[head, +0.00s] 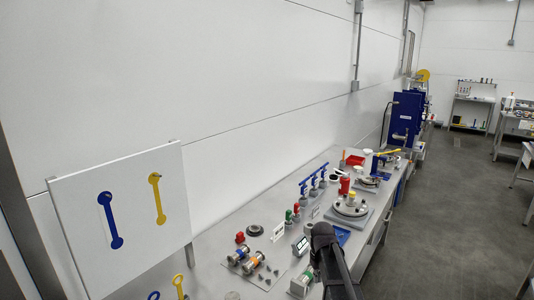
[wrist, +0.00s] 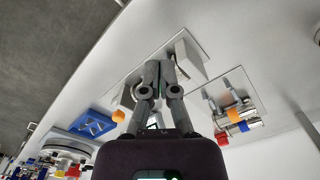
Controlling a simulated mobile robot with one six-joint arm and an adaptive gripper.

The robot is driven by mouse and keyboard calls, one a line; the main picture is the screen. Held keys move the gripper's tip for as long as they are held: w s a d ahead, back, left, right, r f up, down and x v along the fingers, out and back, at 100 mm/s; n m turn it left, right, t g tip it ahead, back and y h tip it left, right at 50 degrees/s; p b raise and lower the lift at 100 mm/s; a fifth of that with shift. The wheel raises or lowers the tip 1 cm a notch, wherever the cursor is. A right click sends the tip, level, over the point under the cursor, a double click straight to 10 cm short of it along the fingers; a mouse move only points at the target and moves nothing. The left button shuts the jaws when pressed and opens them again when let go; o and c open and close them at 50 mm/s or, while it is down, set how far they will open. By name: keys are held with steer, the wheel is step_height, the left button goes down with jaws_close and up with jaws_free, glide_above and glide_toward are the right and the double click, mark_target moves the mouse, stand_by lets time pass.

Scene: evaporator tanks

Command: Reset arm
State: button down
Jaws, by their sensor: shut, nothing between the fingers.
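My gripper (wrist: 160,66) shows in the wrist view, its two grey fingers together and nothing between them. It is over the light bench top, with a pale plate and a white block (wrist: 188,62) behind the fingers. I cannot tell the height of the fingertips above the plate. In the head view my dark arm (head: 330,260) reaches in from the bottom edge over the bench front, and the fingers cannot be made out there.
The long bench (head: 215,262) holds silver cylinders with coloured bands (head: 238,256), blue-handled valves (head: 313,180) and a round flanged lid (head: 350,206). A white board (head: 130,215) with blue and yellow wrenches stands at the left. The floor (head: 440,200) right of the bench is clear.

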steer(key=s+m, duration=0.2)
steer(key=s, duration=1.6)
steer(key=shift+a+m, duration=0.2)
steer(key=shift+m, duration=0.2)
steer(key=shift+w, duration=0.1)
steer(key=shift+c, duration=1.2)
jaws_free()
steer(key=shift+w, duration=0.1)
steer(key=shift+o, duration=0.7)
steer(key=shift+w+r, duration=0.1)
steer(key=shift+w, duration=0.2)
step_height(320, 180, up, 4)
steer(key=m+p, duration=0.4)
steer(key=m, duration=0.3)
glide_above(308, 273)
steer(key=shift+d, duration=0.1)
step_height(308, 273, down, 9)
steer(key=b, duration=0.8)
steer(key=shift+r, duration=0.2)
